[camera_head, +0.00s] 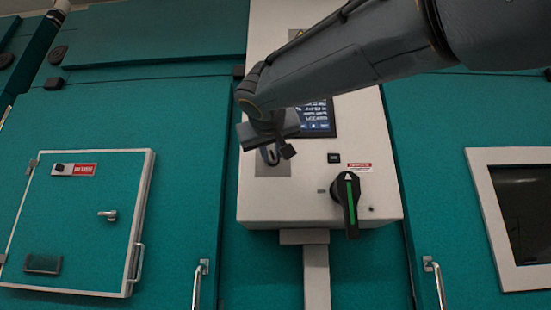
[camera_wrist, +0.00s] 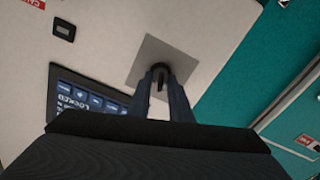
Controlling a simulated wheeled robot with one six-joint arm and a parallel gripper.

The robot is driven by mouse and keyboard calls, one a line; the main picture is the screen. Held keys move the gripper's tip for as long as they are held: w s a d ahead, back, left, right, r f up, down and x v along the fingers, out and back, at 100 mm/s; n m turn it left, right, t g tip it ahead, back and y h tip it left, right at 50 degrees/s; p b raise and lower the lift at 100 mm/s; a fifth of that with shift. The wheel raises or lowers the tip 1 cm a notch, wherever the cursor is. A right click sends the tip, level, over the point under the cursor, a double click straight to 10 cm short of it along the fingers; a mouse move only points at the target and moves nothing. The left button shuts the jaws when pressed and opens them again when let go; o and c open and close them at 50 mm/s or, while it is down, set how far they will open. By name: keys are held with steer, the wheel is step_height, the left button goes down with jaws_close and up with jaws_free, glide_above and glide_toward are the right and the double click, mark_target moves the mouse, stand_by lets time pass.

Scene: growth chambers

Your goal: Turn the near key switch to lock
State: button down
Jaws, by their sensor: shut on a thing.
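The key switch sits on a square grey plate (camera_head: 281,171) on the white control box (camera_head: 300,205), below and left of the screen. In the wrist view the plate (camera_wrist: 186,63) shows ahead of my gripper (camera_wrist: 160,82), with the dark key (camera_wrist: 160,76) between the two fingers. My gripper (camera_head: 278,154) is shut on the key, in front of the plate. The fingers hide most of the key and the switch, so I cannot tell its exact angle.
A screen (camera_head: 319,120) is close to my gripper; it also shows in the wrist view (camera_wrist: 88,98). A black rotary handle with a green stripe (camera_head: 347,203) sticks out at the box's lower right. Teal chamber doors (camera_head: 105,215) stand either side.

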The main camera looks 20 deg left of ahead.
steer(key=shift+a+n, duration=0.1)
steer(key=shift+n, duration=1)
steer(key=c, duration=1.9)
jaws_free()
steer(key=shift+c, duration=0.2)
steer(key=shift+s, duration=0.15)
steer(key=b+v, duration=0.1)
steer(key=v, duration=0.6)
steer(key=shift+s, duration=0.3)
